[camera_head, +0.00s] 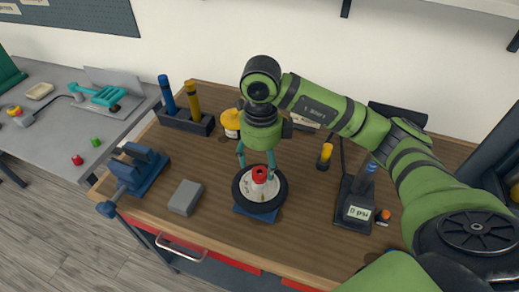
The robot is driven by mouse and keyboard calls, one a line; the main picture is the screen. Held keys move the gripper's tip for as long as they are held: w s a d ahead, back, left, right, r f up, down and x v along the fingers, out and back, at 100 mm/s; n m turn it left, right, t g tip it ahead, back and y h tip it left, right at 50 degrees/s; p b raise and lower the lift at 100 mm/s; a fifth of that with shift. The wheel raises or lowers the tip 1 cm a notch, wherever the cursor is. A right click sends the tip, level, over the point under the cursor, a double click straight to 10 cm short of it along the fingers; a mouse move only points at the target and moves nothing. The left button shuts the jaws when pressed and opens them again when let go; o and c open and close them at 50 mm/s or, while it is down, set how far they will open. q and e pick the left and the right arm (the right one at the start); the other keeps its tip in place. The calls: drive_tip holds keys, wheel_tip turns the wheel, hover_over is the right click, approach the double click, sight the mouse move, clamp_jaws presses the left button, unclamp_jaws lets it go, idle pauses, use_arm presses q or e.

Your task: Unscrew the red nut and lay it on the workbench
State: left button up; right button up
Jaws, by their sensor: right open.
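The red nut (260,173) sits on top of the white hub of a small black-rimmed wheel (246,205), which rests on a blue base (252,214) on the brown wooden workbench (225,237). My right gripper (257,159) comes down from above, with its teal fingers open and spread just above and behind the nut. I cannot tell whether the fingers touch the nut. My left gripper is not in view.
A grey block (185,197) and a blue vise (140,168) are left of the wheel. A pressure gauge device (356,212) stands to the right. A holder (187,122) with blue and yellow handles is behind left. Bare wood lies in front.

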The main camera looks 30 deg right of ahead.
sight(261, 174)
wheel_tip(261, 174, down, 4)
drive_tip(key=shift+r+p, duration=0.25)
drive_tip(key=shift+p, duration=0.4)
drive_tip(key=shift+f, duration=0.6)
drive_tip(key=c, duration=1.2)
